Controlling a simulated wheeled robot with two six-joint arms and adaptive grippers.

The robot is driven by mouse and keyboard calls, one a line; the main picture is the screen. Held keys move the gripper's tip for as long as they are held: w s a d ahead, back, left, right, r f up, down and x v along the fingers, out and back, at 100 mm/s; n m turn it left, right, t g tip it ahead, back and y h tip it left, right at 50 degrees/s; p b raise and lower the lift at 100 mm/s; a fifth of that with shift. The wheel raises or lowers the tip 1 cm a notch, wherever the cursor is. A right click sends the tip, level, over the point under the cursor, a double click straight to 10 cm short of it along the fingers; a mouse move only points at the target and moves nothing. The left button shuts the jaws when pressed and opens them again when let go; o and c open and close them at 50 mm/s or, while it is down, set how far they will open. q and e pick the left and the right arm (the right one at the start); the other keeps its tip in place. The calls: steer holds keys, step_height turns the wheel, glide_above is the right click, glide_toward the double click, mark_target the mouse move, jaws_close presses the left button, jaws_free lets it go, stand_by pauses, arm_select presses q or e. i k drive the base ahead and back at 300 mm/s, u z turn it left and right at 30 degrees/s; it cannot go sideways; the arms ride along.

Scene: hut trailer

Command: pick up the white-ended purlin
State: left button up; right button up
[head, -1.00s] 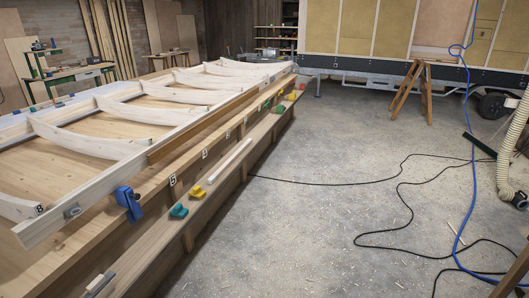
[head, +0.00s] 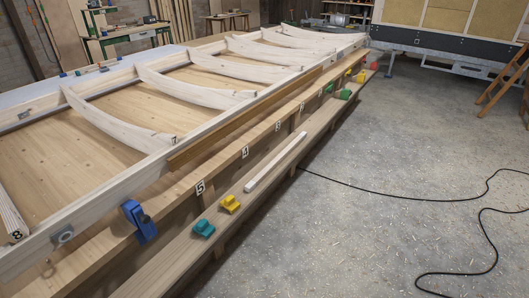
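A long, pale, square-section stick (head: 275,162) lies on the lower ledge (head: 180,252) along the near side of the long wooden bench. It is the whitest loose bar in view, but I cannot tell whether its ends are coloured differently. A brown strip (head: 243,119) lies along the frame's near rail, above the ledge. Neither of my grippers shows in the head view.
Teal (head: 203,229) and yellow (head: 230,204) clamps sit on the ledge left of the stick. A blue clamp (head: 139,222) hangs on the bench edge. Curved ribs (head: 118,122) span the frame. Floor at right is open, with a black cable (head: 400,196).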

mark_target(252, 183)
steer(key=z, duration=0.15)
steer(key=i, duration=0.4)
steer(key=z, duration=0.65)
steer(key=i, duration=1.9)
steer(key=u, duration=0.85)
